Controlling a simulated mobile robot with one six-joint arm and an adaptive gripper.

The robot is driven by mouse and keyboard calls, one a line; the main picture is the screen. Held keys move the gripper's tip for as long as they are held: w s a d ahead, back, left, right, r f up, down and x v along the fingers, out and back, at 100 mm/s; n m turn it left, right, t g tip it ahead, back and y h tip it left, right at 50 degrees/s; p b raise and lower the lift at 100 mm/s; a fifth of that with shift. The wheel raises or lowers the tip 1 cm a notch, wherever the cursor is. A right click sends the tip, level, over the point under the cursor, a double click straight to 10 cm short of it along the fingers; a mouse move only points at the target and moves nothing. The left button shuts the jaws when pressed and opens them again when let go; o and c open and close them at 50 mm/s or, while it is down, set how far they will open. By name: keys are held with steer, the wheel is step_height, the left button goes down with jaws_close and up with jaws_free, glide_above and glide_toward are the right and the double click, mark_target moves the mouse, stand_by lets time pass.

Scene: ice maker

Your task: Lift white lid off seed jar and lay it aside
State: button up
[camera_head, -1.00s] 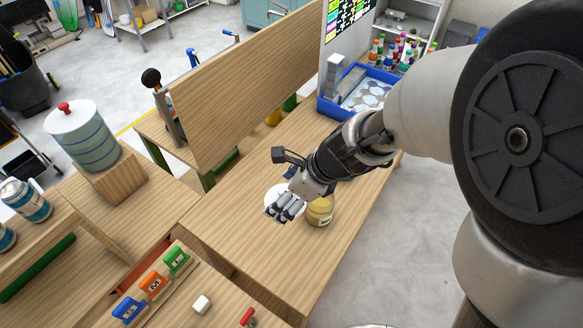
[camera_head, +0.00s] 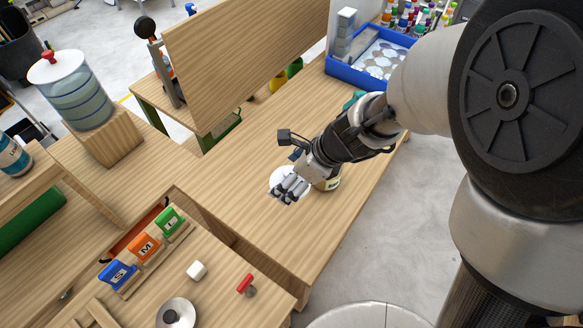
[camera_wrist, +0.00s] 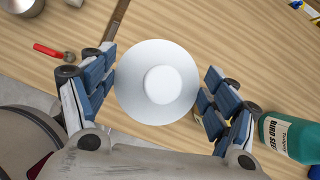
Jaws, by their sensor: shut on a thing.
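The white lid (camera_wrist: 160,85) is round with a raised middle disc. In the head view my gripper (camera_head: 290,188) holds the lid (camera_head: 277,181), whose white rim shows left of the fingers. The seed jar (camera_head: 330,184), with tan contents, stands on the table right of the gripper, partly hidden by it. The lid appears off to the left of the jar. Its exact height above the table is hard to tell.
A green bird seed bottle (camera_wrist: 290,138) is right of my gripper in the wrist view. A blue tray (camera_head: 352,77) stands at the table's far end. A wooden panel (camera_head: 240,55) borders the left side. Bare tabletop (camera_head: 240,190) lies left of the lid.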

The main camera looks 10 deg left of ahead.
steer(key=b, duration=1)
glide_above(285, 218)
steer(key=d, duration=0.2)
step_height(285, 218, down, 13)
steer(key=shift+s+a+f, duration=0.1)
steer(key=shift+s+f, duration=0.05)
steer(key=shift+f, duration=3.1)
steer(key=shift+f, duration=0.55)
steer(key=o, duration=1.2)
steer(key=v, duration=1.2)
